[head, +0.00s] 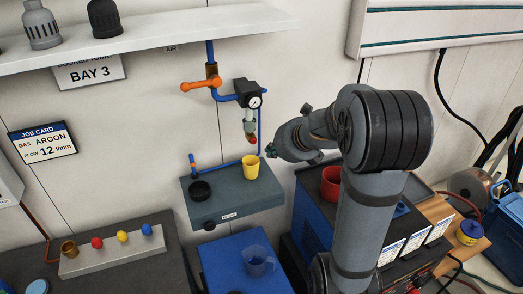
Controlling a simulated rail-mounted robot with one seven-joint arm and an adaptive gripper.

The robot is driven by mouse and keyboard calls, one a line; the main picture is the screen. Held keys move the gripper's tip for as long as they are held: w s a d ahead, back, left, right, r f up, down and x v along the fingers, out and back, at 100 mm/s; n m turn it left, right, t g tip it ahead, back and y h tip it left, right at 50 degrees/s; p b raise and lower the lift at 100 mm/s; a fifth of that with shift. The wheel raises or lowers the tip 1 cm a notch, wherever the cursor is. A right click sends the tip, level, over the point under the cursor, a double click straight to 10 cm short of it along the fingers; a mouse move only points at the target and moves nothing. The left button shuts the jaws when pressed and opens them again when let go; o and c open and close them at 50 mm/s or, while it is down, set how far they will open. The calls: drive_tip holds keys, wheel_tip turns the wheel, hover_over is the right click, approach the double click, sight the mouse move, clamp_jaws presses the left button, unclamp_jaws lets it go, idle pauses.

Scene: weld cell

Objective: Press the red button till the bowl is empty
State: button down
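A small filter bowl (249,122) hangs under the black regulator with a round gauge, on the wall pipe. A red button (253,139) shows at the bowl's lower end. The liquid level in the bowl is too small to tell. A yellow cup (250,167) stands upright on the grey wall shelf, below the red button. My gripper (270,151) is just right of the button and a little lower, pointing left; a small gap seems to show between them. Its fingers are too small and dark to read, so open or shut cannot be told.
An orange handle (201,84) sticks out on the pipe, upper left. A black round item (200,191) sits on the grey shelf (222,205). A clear jug (258,261) stands on a blue surface below. A panel (110,251) with red, yellow and blue knobs lies left. A red cup (331,180) is behind my arm.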

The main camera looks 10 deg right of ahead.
sight(253, 141)
drive_tip(key=w+a+f, duration=0.1)
drive_tip(key=w+f, duration=0.1)
drive_tip(key=w, duration=0.4)
drive_tip(key=shift+a+p, duration=0.35)
drive_tip(key=shift+p, duration=0.05)
drive_tip(key=shift+w+f, duration=0.1)
